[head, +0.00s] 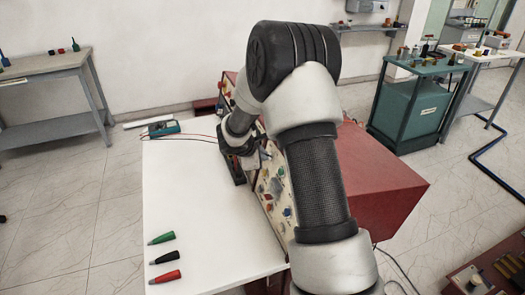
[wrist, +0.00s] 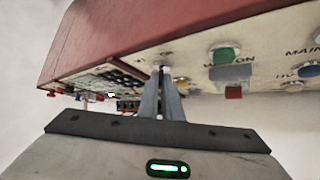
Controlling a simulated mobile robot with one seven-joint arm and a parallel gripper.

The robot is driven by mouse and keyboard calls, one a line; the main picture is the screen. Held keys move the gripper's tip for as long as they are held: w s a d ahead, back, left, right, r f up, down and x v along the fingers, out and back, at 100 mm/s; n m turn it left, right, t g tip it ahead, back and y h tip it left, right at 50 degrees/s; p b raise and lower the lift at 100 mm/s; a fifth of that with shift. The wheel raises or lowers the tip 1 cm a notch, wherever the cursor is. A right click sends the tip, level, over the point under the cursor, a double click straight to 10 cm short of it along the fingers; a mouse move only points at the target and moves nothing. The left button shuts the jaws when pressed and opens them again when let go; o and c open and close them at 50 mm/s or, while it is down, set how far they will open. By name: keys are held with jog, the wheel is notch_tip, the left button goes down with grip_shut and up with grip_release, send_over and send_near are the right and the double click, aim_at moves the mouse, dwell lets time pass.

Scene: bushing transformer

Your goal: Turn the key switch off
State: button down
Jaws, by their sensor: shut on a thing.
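The red control box (head: 372,180) stands on the white table, its pale front panel (head: 277,190) facing left. In the wrist view the panel (wrist: 270,42) runs across the top of the picture. My gripper (wrist: 162,92) points at the panel, its two fingers close together at the tips. They are shut on the small key switch (wrist: 162,69), most of which the fingertips hide. The key's exact angle cannot be told. In the head view my gripper (head: 242,160) is at the panel, partly hidden by my arm.
A green button (wrist: 222,56) is right of the fingers, with a yellow knob (wrist: 183,84) nearer. Green (head: 160,238), black (head: 165,257) and red (head: 166,276) plugs lie on the white table (head: 215,235). A multimeter (head: 163,128) with leads lies at its back.

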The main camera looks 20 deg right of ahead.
jog(key=n+g+p, duration=0.1)
jog(key=g+p, duration=0.1)
jog(key=w+n+g+p, duration=0.1)
jog(key=n+g+p, duration=0.2)
jog(key=g+p, duration=0.2)
jog(key=shift+w+n+y, duration=0.3)
jog(key=shift+y, duration=0.1)
jog(key=shift+w+n+g+b, duration=0.1)
jog(key=shift+n+g+b, duration=0.3)
jog(key=shift+g+b, duration=0.55)
jog(key=shift+w+n+g+b, duration=0.1)
jog(key=shift+n+g+b, duration=0.35)
jog(key=shift+b, duration=0.95)
jog(key=shift+r, duration=0.15)
jog(key=c, duration=1.9)
grip_release()
jog(key=shift+c, duration=0.2)
jog(key=shift+r, duration=0.1)
